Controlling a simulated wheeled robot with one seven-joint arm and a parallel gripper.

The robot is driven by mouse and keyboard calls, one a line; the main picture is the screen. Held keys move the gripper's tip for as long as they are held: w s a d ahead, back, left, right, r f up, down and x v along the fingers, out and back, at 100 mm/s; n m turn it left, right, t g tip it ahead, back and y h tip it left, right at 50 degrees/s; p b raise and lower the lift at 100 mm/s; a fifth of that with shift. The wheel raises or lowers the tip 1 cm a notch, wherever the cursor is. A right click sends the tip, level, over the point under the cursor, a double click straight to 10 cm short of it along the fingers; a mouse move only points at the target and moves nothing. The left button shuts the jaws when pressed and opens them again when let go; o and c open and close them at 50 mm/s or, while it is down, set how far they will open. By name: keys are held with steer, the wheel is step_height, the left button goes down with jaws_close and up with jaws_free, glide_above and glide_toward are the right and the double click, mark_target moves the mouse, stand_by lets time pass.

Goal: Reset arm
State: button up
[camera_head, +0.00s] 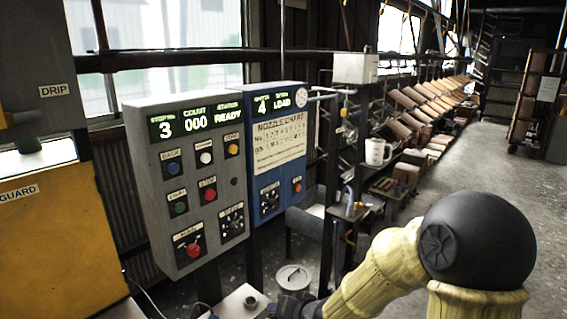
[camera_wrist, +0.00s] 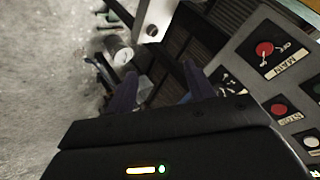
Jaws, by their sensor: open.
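My arm reaches in from the lower right of the head view, with yellow links and a black joint. My gripper is low in the head view, near the bottom edge, below the grey control panel; its fingers are not clear there. In the wrist view my gripper (camera_wrist: 165,88) shows two dark fingers spread apart, with nothing between them. The grey control panel (camera_head: 186,180) carries several buttons, a red main knob and a display reading 3, 000, READY. It also shows at the right of the wrist view (camera_wrist: 285,90), beside the fingers.
A blue panel (camera_head: 281,150) with a nozzle chart stands right of the grey one. A lidded can (camera_head: 293,279) stands on the floor below. A yellow guard (camera_head: 60,245) stands at left. Open floor (camera_head: 470,165) lies at right.

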steer(key=s+d+r+n+g+h+p, duration=0.1)
steer(key=s+d+r+g+h+p, duration=0.1)
steer(key=s+d, duration=0.5)
steer(key=s+d+r+g+h+p, duration=0.2)
steer(key=s+d+r+g+h, duration=0.1)
steer(key=s+d, duration=0.5)
steer(key=shift+r+n+p, duration=0.4)
steer(key=shift+r, duration=0.3)
steer(key=shift+w, duration=0.1)
